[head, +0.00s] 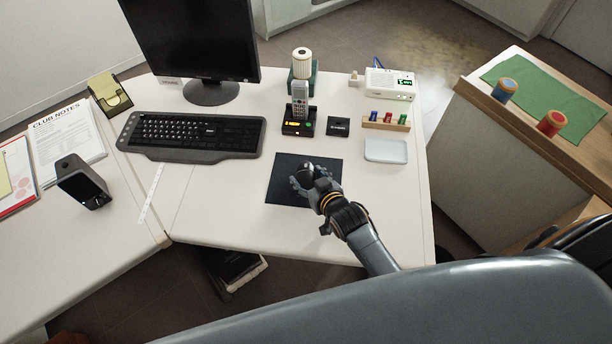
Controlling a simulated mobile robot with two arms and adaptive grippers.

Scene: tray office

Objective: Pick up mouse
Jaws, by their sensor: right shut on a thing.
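The fingers hide part of the mouse. I cannot tell whether the mouse touches the pad or is slightly above it. My left gripper is not in view.
A black keyboard (192,134) and a monitor (195,45) stand to the left. A cordless phone (300,102), a small white tray (386,150) and a rack of coloured pieces (386,121) stand behind the pad. The desk front right of the pad is clear.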

